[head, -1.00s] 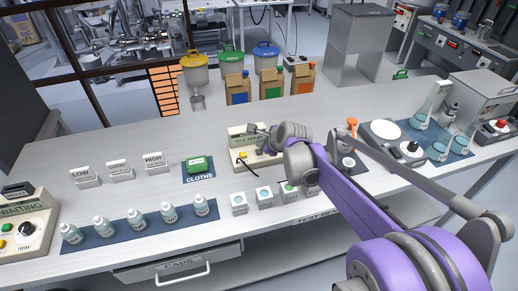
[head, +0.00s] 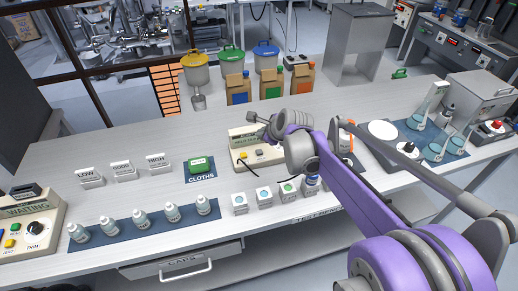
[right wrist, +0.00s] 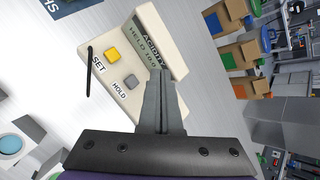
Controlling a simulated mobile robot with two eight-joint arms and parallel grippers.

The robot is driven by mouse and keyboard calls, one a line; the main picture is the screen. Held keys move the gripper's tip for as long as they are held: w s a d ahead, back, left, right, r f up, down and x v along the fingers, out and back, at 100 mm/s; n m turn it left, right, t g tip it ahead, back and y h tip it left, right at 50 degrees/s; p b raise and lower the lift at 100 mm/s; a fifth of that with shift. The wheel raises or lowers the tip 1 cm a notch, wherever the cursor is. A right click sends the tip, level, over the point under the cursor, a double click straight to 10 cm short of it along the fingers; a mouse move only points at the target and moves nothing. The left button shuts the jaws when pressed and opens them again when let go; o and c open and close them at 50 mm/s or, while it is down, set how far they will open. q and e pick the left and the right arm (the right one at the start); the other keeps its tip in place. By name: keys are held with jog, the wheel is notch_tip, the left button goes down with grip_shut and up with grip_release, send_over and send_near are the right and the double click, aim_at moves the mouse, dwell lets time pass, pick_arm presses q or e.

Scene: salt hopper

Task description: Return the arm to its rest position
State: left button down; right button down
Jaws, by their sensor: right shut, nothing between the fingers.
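My right arm reaches in from the lower right of the head view, purple and grey. My right gripper (head: 252,117) is at its far end, in front of the beige acidity meter (head: 270,154) in the picture. In the right wrist view the two grey fingers of the gripper (right wrist: 165,80) are together with nothing between them. The meter (right wrist: 128,92) lies beyond them, with a yellow SET button, a grey HOLD button and a display reading HELD. I cannot tell whether the fingertips touch it. My left gripper is out of view.
Several small bottles stand on a blue mat (head: 120,236) at the front left. White blocks (head: 240,204) line the front edge.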

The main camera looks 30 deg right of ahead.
dwell(0.7)
jog(key=s+a+f+n+g, duration=0.1)
jog(key=s+a+f+n, duration=0.2)
jog(key=s+n, duration=0.6)
jog(key=s+a+f+n+g, duration=0.1)
jog(key=s+a+f+n, duration=0.2)
jog(key=s+a+n, duration=0.4)
jog(key=s+a+f+n+g, duration=0.1)
jog(key=s+a+f+n, duration=0.2)
jog(key=s+n, duration=0.8)
jog(key=shift+a+g, duration=0.3)
jog(key=shift+a, duration=0.8)
